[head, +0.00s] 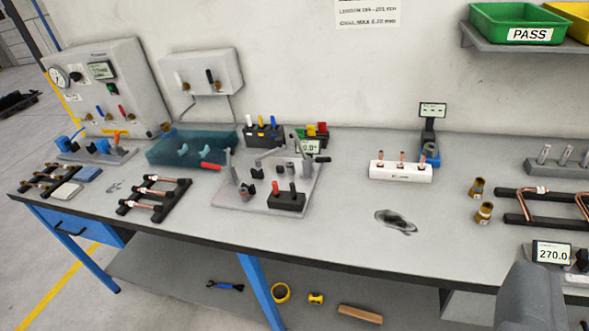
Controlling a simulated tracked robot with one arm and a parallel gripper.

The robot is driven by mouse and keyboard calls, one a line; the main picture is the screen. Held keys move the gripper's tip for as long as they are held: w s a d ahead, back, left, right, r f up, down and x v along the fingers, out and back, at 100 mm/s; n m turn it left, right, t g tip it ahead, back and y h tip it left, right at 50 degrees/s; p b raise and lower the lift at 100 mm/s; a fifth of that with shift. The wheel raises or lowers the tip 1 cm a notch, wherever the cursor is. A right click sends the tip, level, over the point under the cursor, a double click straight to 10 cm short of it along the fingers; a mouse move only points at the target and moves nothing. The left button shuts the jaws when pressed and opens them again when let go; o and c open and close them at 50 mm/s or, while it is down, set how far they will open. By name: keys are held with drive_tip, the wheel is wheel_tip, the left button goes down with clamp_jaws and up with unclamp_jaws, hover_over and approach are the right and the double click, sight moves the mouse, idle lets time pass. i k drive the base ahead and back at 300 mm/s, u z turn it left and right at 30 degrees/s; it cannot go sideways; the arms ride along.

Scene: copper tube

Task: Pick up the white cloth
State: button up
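The white cloth (67,191) looks like a small pale, flat pad lying on the left end of the workbench, near its front edge. A similar blue cloth (88,174) lies just behind it to the right. A grey rounded part at the lower right edge seems to be part of my gripper (530,297). It is far to the right of the white cloth and in front of the bench. Its fingertips do not show clearly, and I see nothing held in it.
Black racks with copper tubes stand left (47,180) and right (154,199) of the cloth. Behind are a blue-handled fixture (95,148) and a gauge panel (105,88). A clamp plate (268,185) stands mid-bench. Dark smudges (396,221) mark the bare bench top (350,235).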

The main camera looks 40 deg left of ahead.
sight(67, 191)
drive_tip(key=i, duration=0.1)
drive_tip(key=u, duration=2.35)
